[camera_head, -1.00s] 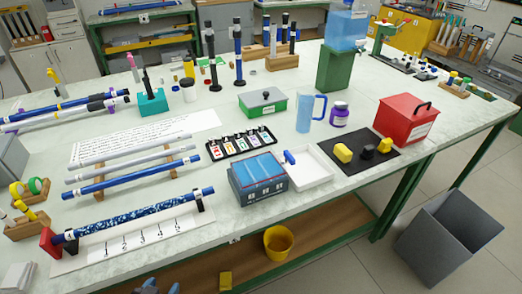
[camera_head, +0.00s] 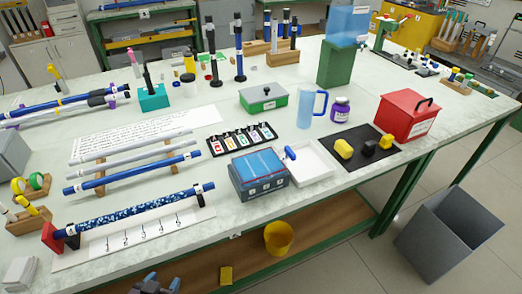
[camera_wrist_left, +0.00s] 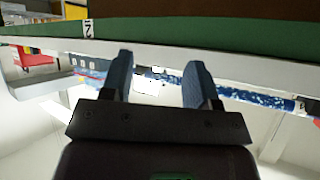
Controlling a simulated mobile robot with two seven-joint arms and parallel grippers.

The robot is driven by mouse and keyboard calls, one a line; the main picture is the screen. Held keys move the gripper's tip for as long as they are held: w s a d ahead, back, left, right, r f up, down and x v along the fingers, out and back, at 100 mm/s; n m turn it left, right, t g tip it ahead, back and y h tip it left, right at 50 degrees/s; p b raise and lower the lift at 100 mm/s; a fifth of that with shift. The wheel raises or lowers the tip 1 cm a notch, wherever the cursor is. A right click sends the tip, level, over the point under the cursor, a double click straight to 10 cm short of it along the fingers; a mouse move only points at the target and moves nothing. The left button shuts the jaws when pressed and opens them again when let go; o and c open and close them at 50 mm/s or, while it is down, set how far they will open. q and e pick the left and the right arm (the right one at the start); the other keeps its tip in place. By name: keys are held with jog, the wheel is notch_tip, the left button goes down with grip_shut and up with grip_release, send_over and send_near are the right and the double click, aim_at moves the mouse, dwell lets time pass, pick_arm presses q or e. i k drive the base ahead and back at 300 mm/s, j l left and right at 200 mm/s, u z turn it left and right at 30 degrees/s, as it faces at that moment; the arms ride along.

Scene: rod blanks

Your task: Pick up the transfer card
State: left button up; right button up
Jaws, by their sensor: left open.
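I cannot tell for sure which item is the transfer card. A black rack (camera_head: 214,152) near the middle of the bench holds several small white cards with coloured marks. A long white sheet with handwriting (camera_head: 150,130) lies behind the rods, and a white stack (camera_head: 19,272) sits at the front left corner. My left gripper (camera_head: 155,284) shows at the bottom edge of the head view, in front of the bench. In the left wrist view its two blue fingers (camera_wrist_left: 158,80) are apart, with a small white patch seen between them. My right gripper is not in view.
A blue speckled rod (camera_head: 130,211) lies over a numbered white strip (camera_head: 150,240) by the front edge. A blue-lidded box (camera_head: 258,178), a white tray (camera_head: 310,165) and a red box (camera_head: 405,120) stand to the right. A grey bin (camera_head: 440,240) is on the floor.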

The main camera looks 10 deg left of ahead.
aim_at(262, 123)
jog(key=i+l+u, duration=0.1)
jog(key=l, duration=0.25)
jog(key=i+l+u, duration=0.1)
jog(key=l, duration=0.3)
jog(key=i+l+u, duration=0.1)
jog(key=i+l, duration=0.25)
jog(key=l, duration=0.4)
jog(key=i+l+u, duration=0.15)
jog(key=l, duration=0.25)
jog(key=l+u, duration=0.1)
jog(key=l, duration=0.25)
jog(key=i+l, duration=0.05)
